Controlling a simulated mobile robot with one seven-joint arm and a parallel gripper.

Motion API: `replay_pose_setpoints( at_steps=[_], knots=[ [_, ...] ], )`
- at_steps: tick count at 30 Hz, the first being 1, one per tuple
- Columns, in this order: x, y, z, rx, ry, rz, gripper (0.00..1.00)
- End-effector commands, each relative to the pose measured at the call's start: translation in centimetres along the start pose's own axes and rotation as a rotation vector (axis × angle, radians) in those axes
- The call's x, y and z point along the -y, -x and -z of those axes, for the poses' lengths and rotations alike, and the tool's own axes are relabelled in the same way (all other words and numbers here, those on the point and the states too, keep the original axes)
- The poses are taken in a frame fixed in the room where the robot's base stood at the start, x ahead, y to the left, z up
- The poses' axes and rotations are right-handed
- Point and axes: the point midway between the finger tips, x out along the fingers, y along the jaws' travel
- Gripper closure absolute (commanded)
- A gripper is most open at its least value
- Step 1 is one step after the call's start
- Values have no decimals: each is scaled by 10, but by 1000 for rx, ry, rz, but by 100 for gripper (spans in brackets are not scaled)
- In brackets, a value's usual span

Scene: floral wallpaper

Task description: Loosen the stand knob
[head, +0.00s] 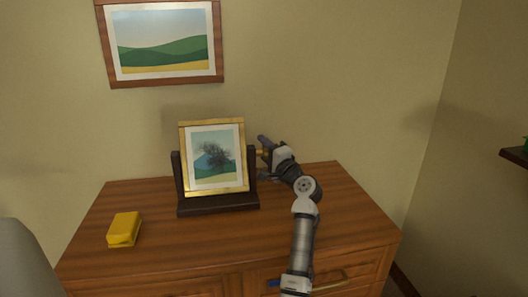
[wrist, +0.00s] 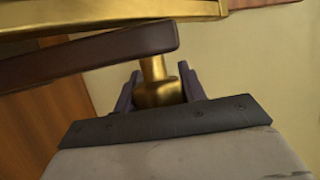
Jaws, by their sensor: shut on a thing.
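A gold-framed tree picture (head: 214,158) stands upright in a dark wooden stand (head: 218,205) on the dresser. The brass stand knob (wrist: 158,92) shows in the wrist view, beside the stand's dark side post (wrist: 90,55). My gripper (wrist: 160,86) has one dark finger on each side of the knob and is shut on it. In the head view my gripper (head: 265,157) reaches the stand's right side from the right. There the knob is mostly hidden by the fingers.
A yellow block (head: 123,230) lies on the left of the wooden dresser top (head: 160,250). A landscape picture (head: 162,42) hangs on the wall above. A dark shelf (head: 515,157) juts in at the far right. The dresser front has a brass handle (head: 330,286).

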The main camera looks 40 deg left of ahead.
Motion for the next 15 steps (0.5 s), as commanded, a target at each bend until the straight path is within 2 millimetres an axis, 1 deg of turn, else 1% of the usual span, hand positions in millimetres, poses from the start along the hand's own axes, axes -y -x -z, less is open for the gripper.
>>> replay_pose_setpoints(
  at_steps=[1, 2, 6, 7, 15],
  knots=[
    [0, 0, 0, 0, 0, 0, 82],
    [0, 0, 0, 0, 0, -1, 58],
    [0, 0, 0, 0, 0, -1, 40],
    [0, 0, 0, 0, 0, -1, 37],
    [0, 1, 0, 0, 0, -1, 37]
  ],
)
